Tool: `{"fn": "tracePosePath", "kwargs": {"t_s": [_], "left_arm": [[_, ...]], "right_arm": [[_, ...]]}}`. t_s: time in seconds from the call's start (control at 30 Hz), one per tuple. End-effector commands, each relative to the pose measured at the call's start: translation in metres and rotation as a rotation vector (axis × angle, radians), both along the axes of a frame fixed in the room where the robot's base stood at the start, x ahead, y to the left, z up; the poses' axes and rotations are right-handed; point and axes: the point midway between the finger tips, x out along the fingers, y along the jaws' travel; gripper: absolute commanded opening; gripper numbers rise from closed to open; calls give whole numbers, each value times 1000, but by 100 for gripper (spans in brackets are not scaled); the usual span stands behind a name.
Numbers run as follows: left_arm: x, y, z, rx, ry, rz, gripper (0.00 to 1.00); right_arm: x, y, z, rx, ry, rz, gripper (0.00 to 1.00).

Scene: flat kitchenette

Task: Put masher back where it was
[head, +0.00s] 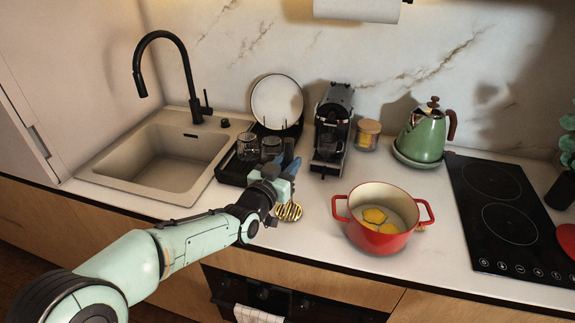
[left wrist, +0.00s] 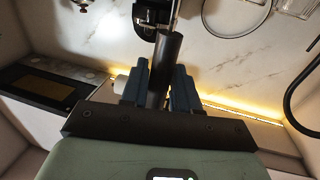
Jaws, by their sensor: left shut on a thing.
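My left gripper (head: 280,170) is shut on the masher, above the counter between the dish rack and the red pot. The masher's gold, slotted head (head: 289,211) shows just below the gripper, over the front part of the counter. I cannot tell whether it touches the counter. In the left wrist view the dark masher handle (left wrist: 165,65) sits between the blue fingers (left wrist: 160,85), with a metal shaft beyond it. My right gripper is not in view.
A red pot (head: 355,233) with yellow pieces (head: 375,215) stands right of the masher. A black dish rack (head: 232,172) with glasses and a plate (head: 277,101) is behind left. A coffee machine (head: 333,125), jar (head: 368,134), green kettle (head: 421,138) and cooktop (head: 500,215) stand farther right.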

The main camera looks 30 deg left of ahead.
Motion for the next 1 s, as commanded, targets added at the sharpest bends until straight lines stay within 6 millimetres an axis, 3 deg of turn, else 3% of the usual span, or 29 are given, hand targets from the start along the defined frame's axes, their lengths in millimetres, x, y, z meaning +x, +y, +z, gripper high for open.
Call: {"fn": "tracePosePath", "kwargs": {"t_s": [0.4,0.43,0.5,0.9,1.0], "left_arm": [[0,0,-4,1,-4,0,0],[0,0,-5,1,-1,0,36],[0,0,-4,1,-2,0,57],[-1,0,1,2,-2,0,57],[-17,-1,-1,6,-2,0,57]], "right_arm": [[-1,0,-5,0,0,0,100],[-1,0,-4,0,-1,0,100],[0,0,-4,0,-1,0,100],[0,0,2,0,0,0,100],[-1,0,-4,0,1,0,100]]}}
